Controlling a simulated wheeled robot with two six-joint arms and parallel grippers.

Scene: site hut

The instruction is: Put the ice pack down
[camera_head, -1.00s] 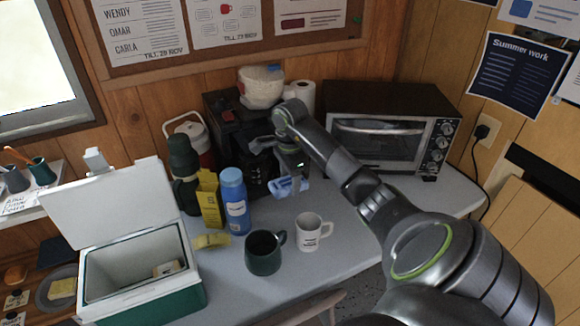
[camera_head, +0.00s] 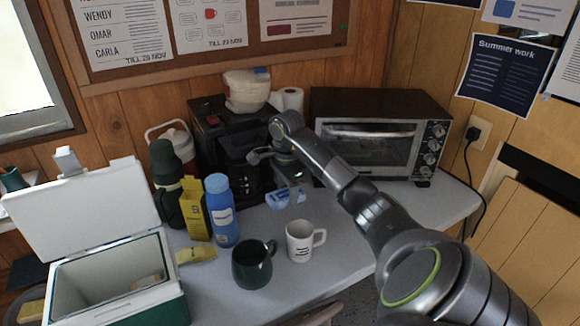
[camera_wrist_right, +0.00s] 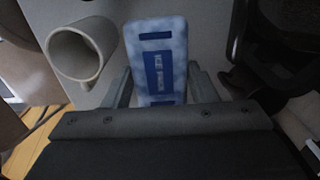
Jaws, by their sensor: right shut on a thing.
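The ice pack (camera_head: 283,198) is a small blue block. It is in my right gripper (camera_head: 290,190), low over the table (camera_head: 330,240) in front of the black coffee machine. In the right wrist view the ice pack (camera_wrist_right: 158,60) shows pale blue with dark blue label patches, between the two fingers (camera_wrist_right: 160,90), which are shut on it. Whether its underside touches the table I cannot tell. The white mug (camera_wrist_right: 82,52) is beside it in that view. My left gripper is not in view.
A white mug (camera_head: 301,240) and a dark green mug (camera_head: 252,264) stand in front. A blue bottle (camera_head: 222,210) and yellow carton (camera_head: 195,208) stand to the left. An open cooler (camera_head: 118,298) is at the left, a toaster oven (camera_head: 375,140) at the back right.

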